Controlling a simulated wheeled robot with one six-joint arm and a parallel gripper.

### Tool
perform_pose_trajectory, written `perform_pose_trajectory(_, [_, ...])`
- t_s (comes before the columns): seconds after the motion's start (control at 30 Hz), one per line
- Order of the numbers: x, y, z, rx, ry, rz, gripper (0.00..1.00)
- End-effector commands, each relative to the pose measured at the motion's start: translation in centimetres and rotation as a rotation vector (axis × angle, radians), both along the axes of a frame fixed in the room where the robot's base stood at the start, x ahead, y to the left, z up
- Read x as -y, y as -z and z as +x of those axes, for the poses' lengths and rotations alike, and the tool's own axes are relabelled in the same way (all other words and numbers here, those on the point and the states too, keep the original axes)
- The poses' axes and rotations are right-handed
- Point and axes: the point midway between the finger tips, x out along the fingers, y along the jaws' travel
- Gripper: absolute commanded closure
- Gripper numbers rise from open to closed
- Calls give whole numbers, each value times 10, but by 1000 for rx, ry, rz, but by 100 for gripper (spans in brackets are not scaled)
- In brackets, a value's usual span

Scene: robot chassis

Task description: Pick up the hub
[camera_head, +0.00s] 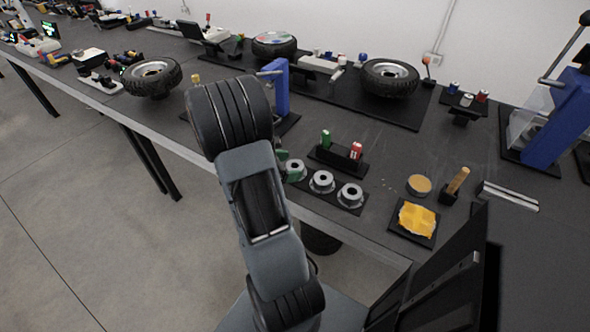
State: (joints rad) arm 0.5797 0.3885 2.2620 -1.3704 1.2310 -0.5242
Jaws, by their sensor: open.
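Three grey metal hubs sit in a row on a black tray (336,195) near the table's front edge: a left hub (296,170), a middle hub (321,181) and a right hub (350,195). Each is ring-shaped with a dark centre hole. My arm rises in front of the table and hides most of my gripper. Green pieces that look like the fingertips of my gripper (287,166) show just right of the arm, at the left hub's left side. They look apart and open; I cannot tell whether they touch that hub.
Behind the hubs, a black holder (337,161) carries a green and a red cylinder. A blue press (278,88) stands behind my arm. To the right are a yellow cloth (417,220), a round tin (419,185) and a wood-handled tool (458,181). Wheels (389,77) lie farther back.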

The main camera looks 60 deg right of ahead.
Motion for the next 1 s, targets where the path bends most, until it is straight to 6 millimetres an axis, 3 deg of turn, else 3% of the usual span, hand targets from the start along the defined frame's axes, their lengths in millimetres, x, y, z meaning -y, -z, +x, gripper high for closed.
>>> perform_pose_trajectory(0.2, [14,7,-9,-1,0,1,15])
perform_pose_trajectory(0.47, [15,7,-10,0,-1,0,16])
perform_pose_trajectory(1.0, [15,7,-9,0,-1,0,68])
